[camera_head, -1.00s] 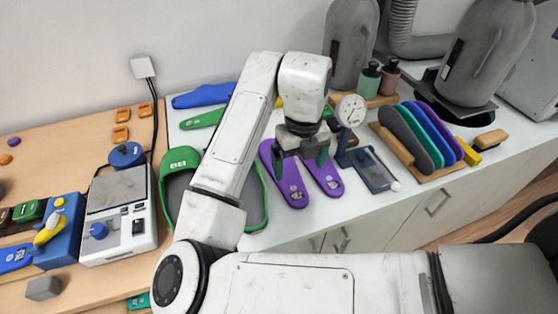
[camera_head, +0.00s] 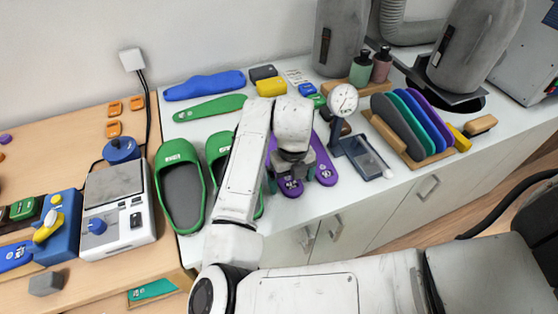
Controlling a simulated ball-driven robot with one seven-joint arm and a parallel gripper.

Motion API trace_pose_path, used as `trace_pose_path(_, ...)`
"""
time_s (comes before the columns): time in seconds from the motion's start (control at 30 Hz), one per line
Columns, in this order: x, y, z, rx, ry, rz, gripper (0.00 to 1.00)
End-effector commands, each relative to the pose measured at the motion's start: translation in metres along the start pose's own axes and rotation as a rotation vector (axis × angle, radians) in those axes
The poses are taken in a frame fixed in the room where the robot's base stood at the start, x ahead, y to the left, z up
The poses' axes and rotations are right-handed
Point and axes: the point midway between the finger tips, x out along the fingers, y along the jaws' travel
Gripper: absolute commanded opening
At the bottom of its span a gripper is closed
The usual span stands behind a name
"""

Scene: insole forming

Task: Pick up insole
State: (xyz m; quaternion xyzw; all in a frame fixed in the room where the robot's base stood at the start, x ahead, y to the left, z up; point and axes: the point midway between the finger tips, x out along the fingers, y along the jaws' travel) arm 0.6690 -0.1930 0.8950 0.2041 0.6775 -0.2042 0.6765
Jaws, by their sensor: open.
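Two purple insoles lie side by side on the white counter; the right one (camera_head: 324,165) shows more clearly than the left one (camera_head: 291,188). My gripper (camera_head: 290,179) is open, pointing down over the near end of the left purple insole. Its fingers appear on either side of that end, but contact and height cannot be told. My wrist and arm hide most of the left insole. A green insole (camera_head: 209,107) and a blue one (camera_head: 205,86) lie flat at the back left. Several more insoles stand upright in a wooden rack (camera_head: 390,137) at the right.
Green sandals (camera_head: 181,185) stand to the left, one partly behind my arm. A dial gauge (camera_head: 343,99) on a stand with a blue-grey tray (camera_head: 364,158) is close to the right of the purple insoles. Two grey lasts or forms (camera_head: 342,40) and bottles (camera_head: 361,68) stand behind.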

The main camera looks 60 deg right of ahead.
Motion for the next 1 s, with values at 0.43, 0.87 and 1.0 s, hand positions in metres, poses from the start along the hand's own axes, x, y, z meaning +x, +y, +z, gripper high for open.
trace_pose_path(0.43, 0.0021, 0.0001, 0.0002, 0.001, -0.001, 0.001, 0.77)
trace_pose_path(0.87, 0.0020, 0.0001, 0.0002, 0.000, -0.001, 0.001, 0.36)
trace_pose_path(1.0, 0.0019, 0.0001, 0.0002, 0.000, -0.001, 0.001, 0.34)
